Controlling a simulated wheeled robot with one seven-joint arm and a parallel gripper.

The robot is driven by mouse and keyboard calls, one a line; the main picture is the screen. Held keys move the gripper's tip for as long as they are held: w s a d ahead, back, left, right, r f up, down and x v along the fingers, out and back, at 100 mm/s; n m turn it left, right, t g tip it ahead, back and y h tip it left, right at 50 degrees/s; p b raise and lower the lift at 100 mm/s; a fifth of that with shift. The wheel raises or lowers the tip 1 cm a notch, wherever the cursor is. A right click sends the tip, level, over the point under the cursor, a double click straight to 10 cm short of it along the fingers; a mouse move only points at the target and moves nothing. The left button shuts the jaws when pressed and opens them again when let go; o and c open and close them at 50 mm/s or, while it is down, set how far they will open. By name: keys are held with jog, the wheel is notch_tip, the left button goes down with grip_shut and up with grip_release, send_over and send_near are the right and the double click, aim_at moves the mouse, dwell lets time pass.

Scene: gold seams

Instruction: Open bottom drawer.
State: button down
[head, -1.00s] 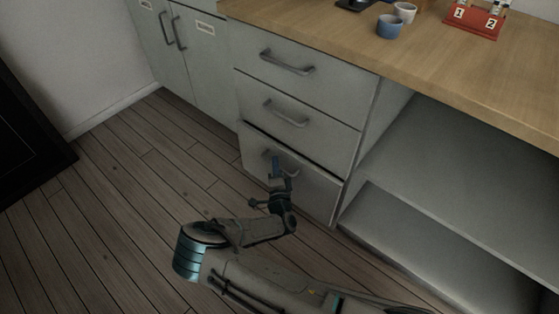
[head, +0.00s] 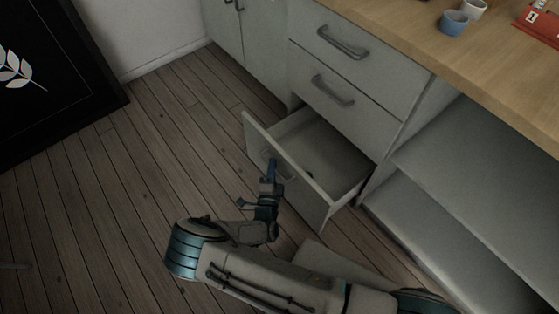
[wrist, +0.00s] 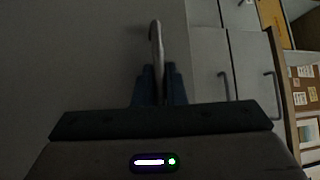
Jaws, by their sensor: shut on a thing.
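The bottom drawer (head: 318,203) of the grey cabinet is pulled well out, and its inside shows in the head view. A small dark spot lies in it, too small to name. My gripper (head: 270,167) is at the drawer's front face, shut on its handle (head: 287,178). In the wrist view my gripper (wrist: 160,85) has its blue fingers on both sides of the grey handle bar (wrist: 156,45).
The upper drawers (head: 346,41) and (head: 334,90) are shut. Open shelves (head: 460,150) stand to the right. The wooden counter (head: 420,40) holds a blue cup (head: 454,23). A black framed panel (head: 50,75) stands at left. The wooden floor (head: 110,210) before the drawer is clear.

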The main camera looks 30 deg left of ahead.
jog(key=shift+s, duration=0.15)
jog(key=c, duration=1.8)
grip_release()
jog(key=shift+o, duration=0.2)
jog(key=p+v, duration=0.3)
jog(key=v, duration=1)
jog(key=shift+s, duration=0.35)
jog(key=shift+d, duration=0.15)
